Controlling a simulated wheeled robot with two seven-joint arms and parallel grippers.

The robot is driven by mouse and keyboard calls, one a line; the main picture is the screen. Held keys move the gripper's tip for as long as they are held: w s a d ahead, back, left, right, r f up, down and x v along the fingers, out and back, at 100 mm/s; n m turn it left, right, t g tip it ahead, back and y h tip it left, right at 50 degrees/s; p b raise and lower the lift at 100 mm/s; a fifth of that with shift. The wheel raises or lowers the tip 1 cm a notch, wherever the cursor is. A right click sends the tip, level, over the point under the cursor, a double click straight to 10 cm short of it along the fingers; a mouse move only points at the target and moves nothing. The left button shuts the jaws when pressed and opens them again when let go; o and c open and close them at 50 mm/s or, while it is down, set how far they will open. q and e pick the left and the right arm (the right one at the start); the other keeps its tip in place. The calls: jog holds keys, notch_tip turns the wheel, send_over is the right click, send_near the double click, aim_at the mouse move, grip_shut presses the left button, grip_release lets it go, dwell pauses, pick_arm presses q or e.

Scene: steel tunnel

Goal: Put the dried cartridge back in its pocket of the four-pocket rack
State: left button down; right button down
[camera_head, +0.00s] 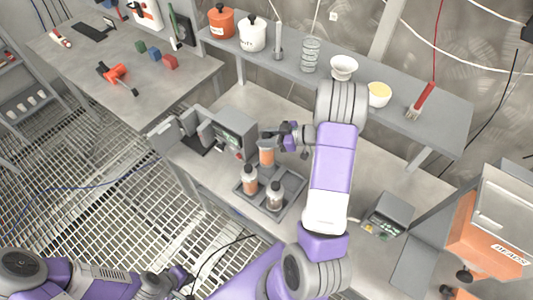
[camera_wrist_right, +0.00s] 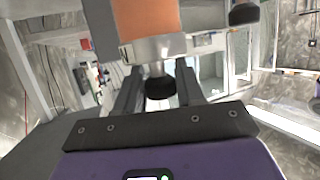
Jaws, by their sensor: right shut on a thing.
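The four-pocket rack (camera_head: 293,186) is a dark grey tray on the bench. Two bottle-like cartridges stand in it, an orange-brown one (camera_head: 250,181) at left and a paler one (camera_head: 274,196) in front. My right gripper (camera_head: 270,136) is shut on another orange cartridge (camera_head: 266,154), held about upright over or at the rack's back edge. Whether its lower end is in a pocket I cannot tell. In the right wrist view the cartridge's orange body (camera_wrist_right: 147,22) and metal collar show between the fingers (camera_wrist_right: 160,88). My left gripper (camera_head: 180,276) is low at the front, away from the rack; its jaws are unclear.
A grey device with a screen (camera_head: 232,130) stands left behind the rack. A small scale-like box (camera_head: 388,215) stands to the right. A raised shelf (camera_head: 440,108) holds pots, bowls and a brush. My right arm covers the bench right of the rack.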

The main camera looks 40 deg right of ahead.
notch_tip(320, 180, down, 5)
jog(key=shift+f+b, duration=0.15)
jog(key=shift+b, duration=0.2)
jog(key=shift+f, duration=0.15)
jog(key=c, duration=0.7)
grip_release()
